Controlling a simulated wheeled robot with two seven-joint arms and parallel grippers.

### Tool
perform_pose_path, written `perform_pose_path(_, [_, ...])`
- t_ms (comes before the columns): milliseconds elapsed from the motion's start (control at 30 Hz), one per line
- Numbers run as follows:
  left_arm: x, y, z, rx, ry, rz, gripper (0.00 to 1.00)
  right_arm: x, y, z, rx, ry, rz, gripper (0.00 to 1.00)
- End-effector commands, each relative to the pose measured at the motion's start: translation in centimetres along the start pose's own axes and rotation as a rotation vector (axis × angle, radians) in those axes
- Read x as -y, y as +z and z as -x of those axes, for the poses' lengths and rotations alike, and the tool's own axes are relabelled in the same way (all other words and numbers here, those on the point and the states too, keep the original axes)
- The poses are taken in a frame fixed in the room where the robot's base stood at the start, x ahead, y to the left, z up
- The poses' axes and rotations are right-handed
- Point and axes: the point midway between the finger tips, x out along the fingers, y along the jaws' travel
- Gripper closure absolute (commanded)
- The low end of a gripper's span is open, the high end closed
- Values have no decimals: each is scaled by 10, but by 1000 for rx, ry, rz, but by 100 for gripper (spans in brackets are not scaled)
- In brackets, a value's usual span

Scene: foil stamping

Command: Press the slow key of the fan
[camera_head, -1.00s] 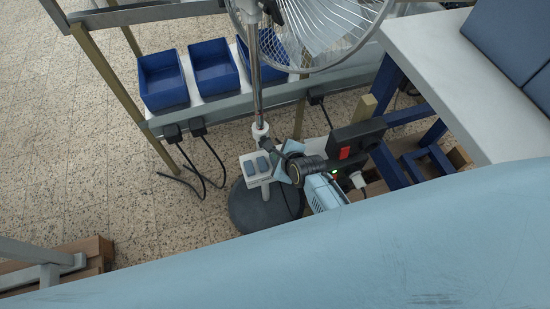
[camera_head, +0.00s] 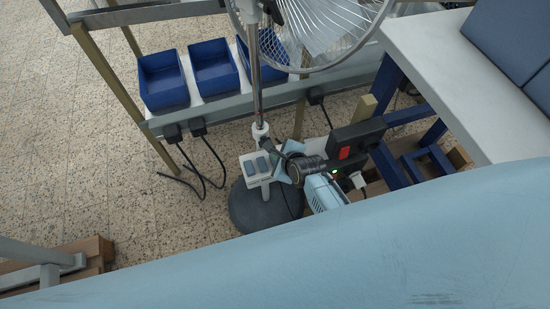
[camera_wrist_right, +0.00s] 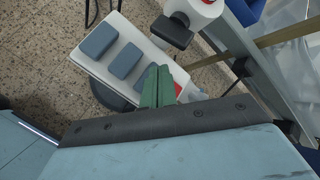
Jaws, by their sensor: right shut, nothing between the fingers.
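The standing fan shows its wire cage (camera_head: 318,30) at the top and its pole (camera_head: 256,95) below. Its pale key box (camera_head: 252,180) is on the pole above the dark round base (camera_head: 258,212). In the right wrist view the box (camera_wrist_right: 92,66) carries blue-grey keys: an outer key (camera_wrist_right: 97,41), a middle key (camera_wrist_right: 125,61) and a third (camera_wrist_right: 146,78), partly hidden by my fingers. No key labels are readable. My right gripper (camera_wrist_right: 157,88) is shut and empty, its green fingertips over the third key's end of the box. I cannot tell whether they touch. My left gripper is not in view.
Several blue bins (camera_head: 163,80) stand on a shelf behind the fan. A white table (camera_head: 455,85) is at the right. Black cables (camera_head: 210,165) hang to the speckled floor (camera_head: 150,215), which is clear left of the base.

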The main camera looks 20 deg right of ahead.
Motion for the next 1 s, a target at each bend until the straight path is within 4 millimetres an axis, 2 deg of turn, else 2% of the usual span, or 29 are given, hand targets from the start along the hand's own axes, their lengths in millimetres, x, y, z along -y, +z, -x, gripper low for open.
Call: perform_pose_path(1000, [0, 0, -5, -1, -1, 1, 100, -6, -6, -8, 0, 0, -1, 100])
